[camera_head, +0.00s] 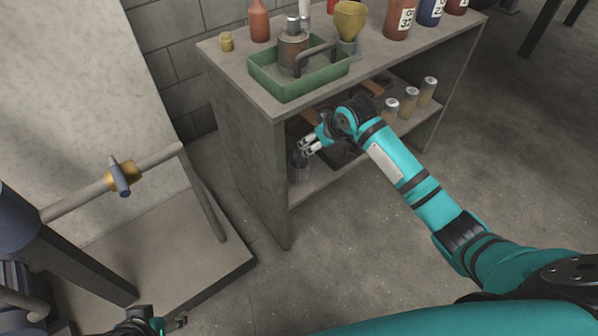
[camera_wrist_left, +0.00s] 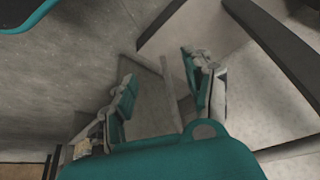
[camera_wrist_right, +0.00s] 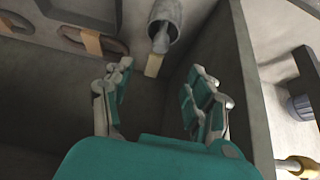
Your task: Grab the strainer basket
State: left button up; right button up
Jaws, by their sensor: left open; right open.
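A grey, mesh-like tube (camera_head: 299,167), which looks like the strainer basket, stands on the lower shelf of the bench near its left side wall. In the right wrist view the tube (camera_wrist_right: 176,14) is at the top, beyond the fingertips, with a grey, tan-tipped object (camera_wrist_right: 154,62) in or against its mouth; I cannot tell which. My right gripper (camera_head: 307,147) is open and empty, just above and in front of the tube. My left gripper (camera_head: 168,325) is open and empty, low over the floor at the bottom left, far from the shelf.
The bench side wall (camera_wrist_right: 247,75) is close to the right of my right gripper. A green tray (camera_head: 300,84) sits on top.

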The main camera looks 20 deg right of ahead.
jog(key=b, duration=0.2)
send_near(300, 153)
jog(key=f, duration=0.1)
pick_arm(q)
jog(key=w+d+r+t+h+b, duration=0.15)
jog(key=w+d+r+t, duration=0.35)
jog(key=w+r+t, duration=0.65)
pick_arm(e)
jog(key=x, duration=0.4)
jog(key=shift+w+a, duration=0.15)
jog(key=shift+w, duration=0.2)
jog(key=shift+w+f, duration=0.15)
jog(key=shift+f, duration=0.15)
jog(key=b+x, duration=0.2)
jog(key=shift+w+a+f, duration=0.1)
jog(key=shift+f, duration=0.2)
jog(key=shift+b+x, duration=0.6)
jog(key=shift+x, duration=0.45)
pick_arm(q)
notch_tip(300, 153, up, 12)
jog(key=d+m+t+h, duration=0.1)
jog(key=t+h, duration=0.3)
jog(key=t, duration=0.3)
jog(key=shift+w+d+r, duration=0.15)
jog(key=shift+d+r, duration=0.05)
jog(key=shift+d, duration=0.15)
pick_arm(e)
jog(key=shift+w, duration=0.1)
grip_shut()
